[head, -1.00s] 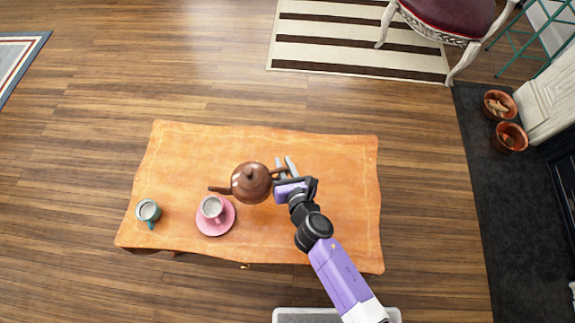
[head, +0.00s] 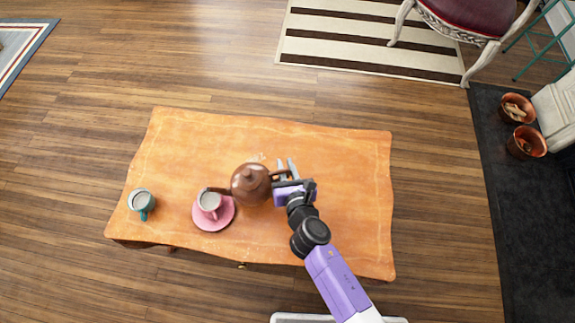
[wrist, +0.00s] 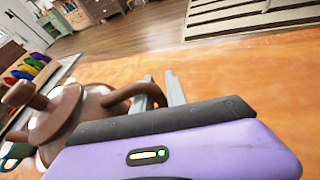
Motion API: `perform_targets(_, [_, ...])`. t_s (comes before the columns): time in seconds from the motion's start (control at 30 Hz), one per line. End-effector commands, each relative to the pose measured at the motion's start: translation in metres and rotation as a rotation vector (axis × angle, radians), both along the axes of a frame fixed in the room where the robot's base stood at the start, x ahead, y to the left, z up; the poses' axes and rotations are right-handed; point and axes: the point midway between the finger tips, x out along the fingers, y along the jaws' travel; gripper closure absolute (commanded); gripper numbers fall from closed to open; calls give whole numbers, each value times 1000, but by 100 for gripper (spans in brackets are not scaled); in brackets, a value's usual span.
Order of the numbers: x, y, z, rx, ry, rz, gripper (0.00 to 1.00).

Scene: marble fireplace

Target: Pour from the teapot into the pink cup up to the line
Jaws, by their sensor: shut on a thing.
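My gripper (head: 288,168) is shut on the handle of the brown teapot (head: 250,184), at the handle's side away from the spout. The wrist view shows the gripper's fingers (wrist: 160,92) at the curved handle and the teapot's body (wrist: 75,120) tilted in the picture. The spout points left, its tip at the far rim of the pink cup (head: 209,203). The cup stands upright on a pink saucer (head: 223,219). Its inside looks pale. I cannot make out a line, the liquid level or a stream.
A teal cup (head: 141,200) stands near the left end of the orange wooden table (head: 340,180). The table's back and right parts are clear. A chair (head: 470,25) and striped rug (head: 350,45) lie beyond, and copper pots (head: 526,142) stand at the right.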

Motion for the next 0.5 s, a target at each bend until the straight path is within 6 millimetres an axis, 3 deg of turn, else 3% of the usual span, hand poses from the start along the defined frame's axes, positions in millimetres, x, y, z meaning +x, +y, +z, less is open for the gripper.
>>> perform_targets(0.2, [0, 6, -13, -9, -10, 0, 100])
perform_targets(0.5, [-1, 9, 16, -115, -47, 0, 100])
